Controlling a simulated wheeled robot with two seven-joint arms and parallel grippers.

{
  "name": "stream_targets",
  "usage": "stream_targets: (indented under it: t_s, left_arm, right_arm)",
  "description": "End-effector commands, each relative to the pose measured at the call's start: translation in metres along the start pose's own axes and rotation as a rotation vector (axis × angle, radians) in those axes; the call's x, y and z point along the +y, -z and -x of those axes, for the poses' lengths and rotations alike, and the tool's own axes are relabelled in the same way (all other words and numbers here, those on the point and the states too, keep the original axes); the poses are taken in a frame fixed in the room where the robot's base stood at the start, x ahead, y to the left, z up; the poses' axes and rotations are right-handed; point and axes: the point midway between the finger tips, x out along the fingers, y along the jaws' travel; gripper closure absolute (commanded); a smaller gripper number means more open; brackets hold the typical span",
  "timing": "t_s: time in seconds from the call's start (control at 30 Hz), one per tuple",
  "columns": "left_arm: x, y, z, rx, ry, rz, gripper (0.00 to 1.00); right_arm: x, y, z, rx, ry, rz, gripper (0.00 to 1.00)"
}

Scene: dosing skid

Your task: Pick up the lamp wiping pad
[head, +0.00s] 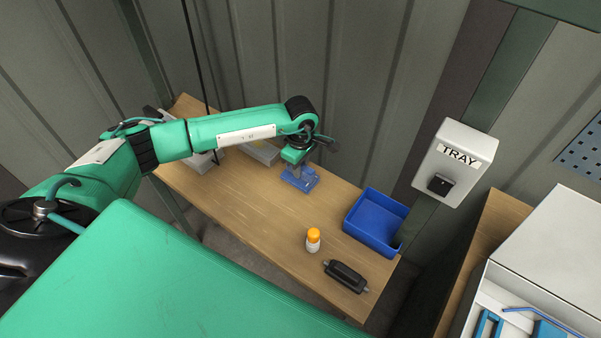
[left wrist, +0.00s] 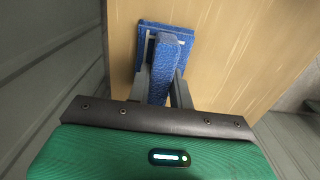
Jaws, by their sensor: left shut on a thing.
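The blue wiping pad (head: 300,181) is at the back edge of the wooden bench, below my left gripper (head: 297,164). In the left wrist view the pad (left wrist: 184,33) shows a flat blue base with a pale inner edge and a raised blue grip bar (left wrist: 163,62). The grey fingers of my left gripper (left wrist: 161,82) stand on both sides of this bar and are shut on it. The pad looks flat at bench level; whether it touches the wood I cannot tell. My right gripper is not in view.
On the bench (head: 235,203) stand a white bottle with an orange cap (head: 313,241), a dark cylindrical part (head: 346,276) and a blue tray (head: 368,239). A grey box labelled TRAY (head: 455,165) is on the post. A corrugated wall is close behind. The bench middle is clear.

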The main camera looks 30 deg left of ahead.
Motion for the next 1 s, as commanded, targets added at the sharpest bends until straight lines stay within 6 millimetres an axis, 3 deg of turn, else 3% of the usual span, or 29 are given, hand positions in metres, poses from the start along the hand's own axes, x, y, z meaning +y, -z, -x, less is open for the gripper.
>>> stream_targets:
  t_s: [0.27,0.43,0.57,0.8,1.0]
  left_arm:
    - [0.001,0.0,0.006,-0.001,-0.002,0.0,1.0]
    - [0.001,0.001,0.026,0.001,-0.004,-0.001,1.0]
    - [0.002,0.0,0.055,0.0,-0.007,-0.001,1.0]
    - [0.002,0.0,0.125,0.0,-0.008,-0.001,1.0]
    - [0.001,0.0,0.17,0.001,-0.005,-0.001,1.0]
  right_arm:
    - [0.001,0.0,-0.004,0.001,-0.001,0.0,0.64]
    - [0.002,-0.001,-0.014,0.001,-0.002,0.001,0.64]
    - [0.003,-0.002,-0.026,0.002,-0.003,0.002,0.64]
    - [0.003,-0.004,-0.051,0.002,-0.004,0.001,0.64]
    - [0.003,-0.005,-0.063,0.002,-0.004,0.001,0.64]
